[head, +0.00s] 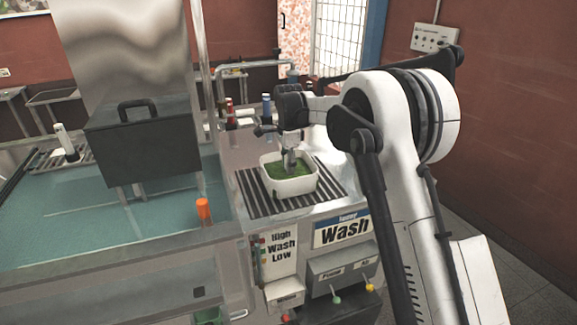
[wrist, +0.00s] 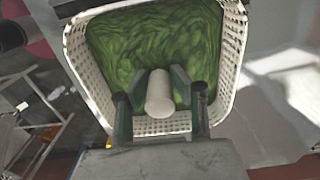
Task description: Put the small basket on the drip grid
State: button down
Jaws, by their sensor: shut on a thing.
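The small basket (head: 292,188) is white, with green contents, and appears upright over the dark-slatted drip grid (head: 328,180) in the head view. I cannot tell whether its base touches the slats. My gripper (head: 289,160) reaches down from above to the basket's middle. In the wrist view the basket (wrist: 236,60) shows perforated walls and a green inside. There my gripper (wrist: 160,92) is shut on a short white cylinder, seemingly the basket's handle. The drip grid cannot be made out in the wrist view.
An orange cup (head: 204,210) stands on the counter edge left of the grid. Several bottles (head: 267,106) stand behind it. A dark box with a handle (head: 145,140) is at left. The front panel with knobs (head: 337,262) is below the grid.

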jog(key=c, duration=1.5)
grip_release()
notch_tip(320, 180, up, 12)
jog(key=shift+f+b, duration=0.25)
jog(key=shift+b, duration=0.05)
jog(key=shift+r, duration=0.4)
jog(key=shift+d, duration=0.1)
